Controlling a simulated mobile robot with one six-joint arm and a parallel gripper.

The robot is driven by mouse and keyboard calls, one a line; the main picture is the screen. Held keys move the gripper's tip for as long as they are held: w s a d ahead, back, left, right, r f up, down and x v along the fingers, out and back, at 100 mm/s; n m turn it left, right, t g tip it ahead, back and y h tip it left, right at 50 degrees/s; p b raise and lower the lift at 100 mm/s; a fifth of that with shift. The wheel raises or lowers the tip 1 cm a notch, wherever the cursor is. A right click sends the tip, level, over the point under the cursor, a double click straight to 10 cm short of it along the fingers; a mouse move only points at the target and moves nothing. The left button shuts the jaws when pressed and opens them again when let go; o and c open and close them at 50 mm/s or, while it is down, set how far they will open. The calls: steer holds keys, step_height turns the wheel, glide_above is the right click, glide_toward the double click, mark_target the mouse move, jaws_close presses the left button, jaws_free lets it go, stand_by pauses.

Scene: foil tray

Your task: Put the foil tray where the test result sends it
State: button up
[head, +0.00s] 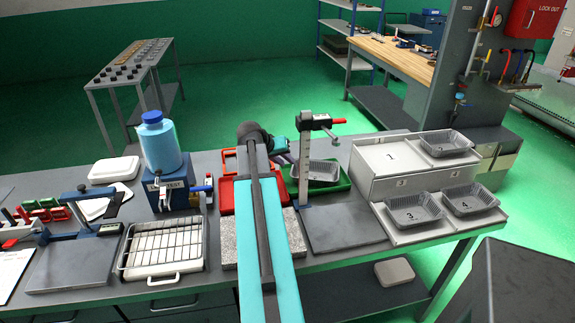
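A grey foil tray (322,171) lies in a green bin (341,184) behind the upright clamp stand. The rack's upper left place, marked 1 (391,158), is empty. A blue device marked TEST (174,193) stands at the left with a blue bottle above it. My gripper (290,157) is near the green bin's left side, mostly hidden by my arm; its fingers are not clear.
A red bin (227,196) stands partly behind my arm. A wire rack (165,246), a dark plate (341,228) and a granite block (229,240) lie along the bench front. The clamp stand (305,160) rises close to my gripper's right.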

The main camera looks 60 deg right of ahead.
steer(key=shift+a+r, duration=0.2)
stand_by(0.7)
